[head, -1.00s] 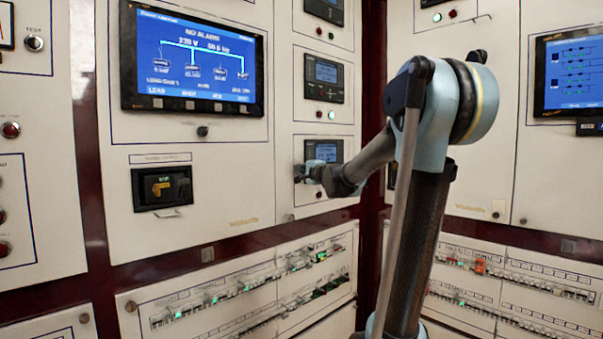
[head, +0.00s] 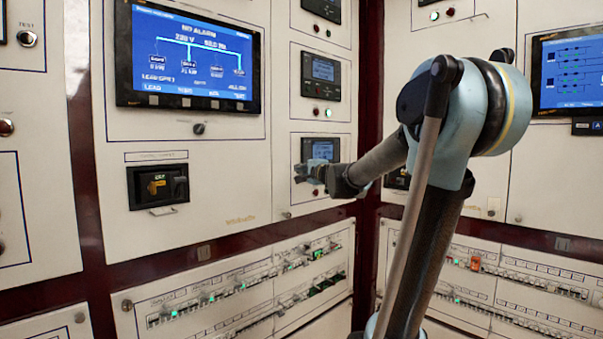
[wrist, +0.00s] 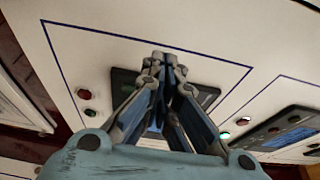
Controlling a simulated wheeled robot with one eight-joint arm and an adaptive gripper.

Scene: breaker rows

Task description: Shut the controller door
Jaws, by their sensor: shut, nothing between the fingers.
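My gripper (head: 304,174) is in front of the lowest small controller (head: 322,149) on the narrow white panel (head: 325,197). In the wrist view my gripper (wrist: 162,58) has its fingers together and empty. Behind it there, the dark-framed controller (wrist: 122,80) is mostly covered by the fingers. Whether the fingertips touch the controller or its panel cannot be told. I cannot make out a door standing open; the panel around the controller looks flat.
A large blue screen (head: 188,55) and a dark switch box (head: 158,187) are on the panel to the left. Another controller (head: 321,75) sits above. Breaker rows (head: 230,285) run below. A second cabinet with a screen (head: 570,72) stands at right.

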